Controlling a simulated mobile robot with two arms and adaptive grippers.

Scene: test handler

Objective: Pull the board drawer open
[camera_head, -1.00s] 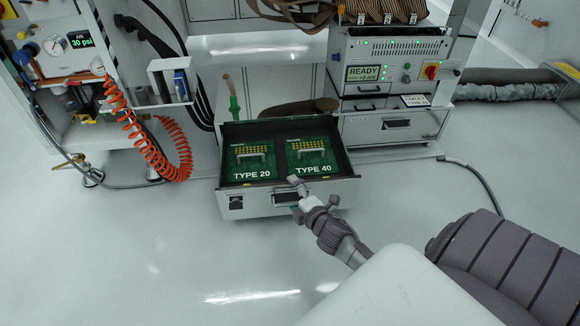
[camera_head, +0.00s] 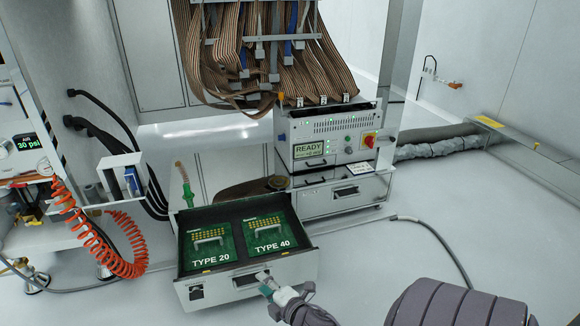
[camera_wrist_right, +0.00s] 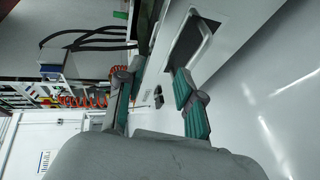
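The board drawer (camera_head: 290,268) stands pulled out of its cabinet, its inside showing. In it lie two green boards with handles, TYPE 20 (camera_head: 210,247) and TYPE 40 (camera_head: 268,240). The drawer handle (camera_head: 252,278) sits in a dark recess in the front face. My right gripper (camera_head: 270,289) is at the right end of this handle. In the right wrist view its fingers (camera_wrist_right: 155,95) are spread apart, and the handle (camera_wrist_right: 188,48) shows just beyond the right finger's tip. I cannot tell whether they touch. My left gripper is not in view.
A tester with a READY sign (camera_head: 309,150) stands behind on a closed drawer unit (camera_head: 345,192). A red coiled hose (camera_head: 115,255) hangs at the left. A grey cable (camera_head: 440,240) runs along the floor at the right. The floor before the drawer is clear.

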